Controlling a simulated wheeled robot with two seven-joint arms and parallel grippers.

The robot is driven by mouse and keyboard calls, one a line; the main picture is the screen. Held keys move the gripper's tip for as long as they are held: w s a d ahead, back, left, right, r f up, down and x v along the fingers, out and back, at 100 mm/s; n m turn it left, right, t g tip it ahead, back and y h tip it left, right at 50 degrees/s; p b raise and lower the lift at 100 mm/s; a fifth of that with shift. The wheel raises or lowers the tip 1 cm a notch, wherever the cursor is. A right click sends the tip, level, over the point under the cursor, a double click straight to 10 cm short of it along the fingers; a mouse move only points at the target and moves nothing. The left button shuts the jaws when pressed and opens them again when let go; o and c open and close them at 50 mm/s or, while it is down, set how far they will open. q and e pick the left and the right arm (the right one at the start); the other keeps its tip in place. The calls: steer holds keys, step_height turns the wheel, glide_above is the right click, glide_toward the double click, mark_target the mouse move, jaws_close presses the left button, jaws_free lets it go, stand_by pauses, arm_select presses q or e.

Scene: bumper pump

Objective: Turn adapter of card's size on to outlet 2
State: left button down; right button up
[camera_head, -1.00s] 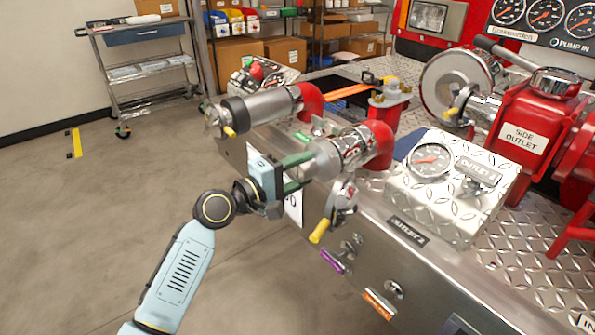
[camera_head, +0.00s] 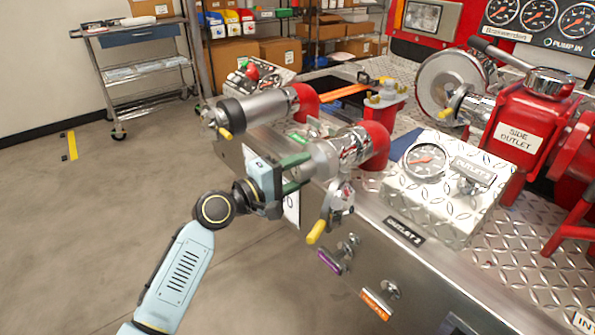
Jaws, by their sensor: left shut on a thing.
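A card is not clearly seen. My right gripper is not in view.
A second outlet (camera_head: 262,107) with a dark ring and yellow handle lies to the left. A yellow-tipped lever (camera_head: 316,231) hangs just below the adapter. A gauge box (camera_head: 445,185) stands to the right.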

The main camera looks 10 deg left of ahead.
arm_select(q)
steer(key=m+b, duration=0.2)
steer(key=m, duration=0.1)
steer(key=shift+f, duration=0.1)
steer(key=shift+m+b, duration=0.55)
steer(key=shift+m, duration=0.45)
steer(key=shift+r, duration=0.2)
steer(key=shift+a+f+m+b, duration=0.1)
steer(key=shift+m+b, duration=0.6)
steer(key=shift+m, duration=0.4)
steer(key=shift+m+b, duration=0.35)
steer(key=shift+m, duration=1.15)
